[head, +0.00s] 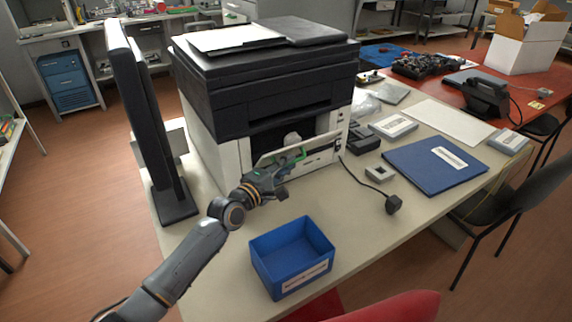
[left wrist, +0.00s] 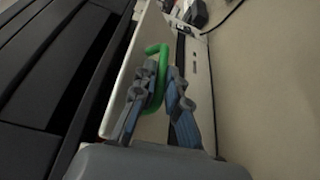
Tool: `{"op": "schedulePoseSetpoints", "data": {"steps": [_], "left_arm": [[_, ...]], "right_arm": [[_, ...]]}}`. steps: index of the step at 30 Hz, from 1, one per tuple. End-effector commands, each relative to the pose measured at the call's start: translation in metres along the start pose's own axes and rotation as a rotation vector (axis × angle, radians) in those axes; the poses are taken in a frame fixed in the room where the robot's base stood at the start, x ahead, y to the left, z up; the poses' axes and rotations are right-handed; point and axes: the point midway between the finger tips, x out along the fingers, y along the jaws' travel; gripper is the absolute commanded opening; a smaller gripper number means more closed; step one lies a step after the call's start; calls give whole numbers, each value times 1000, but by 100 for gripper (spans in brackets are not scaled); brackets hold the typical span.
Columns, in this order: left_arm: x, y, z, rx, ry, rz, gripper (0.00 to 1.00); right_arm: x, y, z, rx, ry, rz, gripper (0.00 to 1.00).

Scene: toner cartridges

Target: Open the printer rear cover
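The black and white printer (head: 262,95) stands on the table. Its white rear cover (head: 298,147) is tilted out from the body, and a dark opening with a pale part inside shows above it. The cover (left wrist: 138,62) also fills the middle of the left wrist view as a pale panel. A green handle (left wrist: 163,75) sticks out from the cover. My left gripper (head: 292,165) is at this handle; in the left wrist view its two fingers (left wrist: 163,88) stand on either side of the handle bar, closed on it. My right gripper is not in view.
A blue bin (head: 292,258) stands in front of the printer. A monitor (head: 150,120) is close on the left. A black plug with cable (head: 393,204), a small grey box (head: 379,174) and a blue binder (head: 435,166) lie to the right.

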Motion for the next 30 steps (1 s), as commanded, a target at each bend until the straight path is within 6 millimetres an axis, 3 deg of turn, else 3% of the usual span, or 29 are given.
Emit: {"op": "schedulePoseSetpoints", "data": {"steps": [10, 14, 24, 30], "left_arm": [[-1, 0, 0, 1, 0, 1, 20], [-11, 0, -1, -1, 0, 1, 20], [-79, -2, -1, 0, 1, -1, 20], [-110, -1, -1, 0, 1, -2, 20]], "right_arm": [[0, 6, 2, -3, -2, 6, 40], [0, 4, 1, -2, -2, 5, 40], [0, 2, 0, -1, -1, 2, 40], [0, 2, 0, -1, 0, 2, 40]]}}
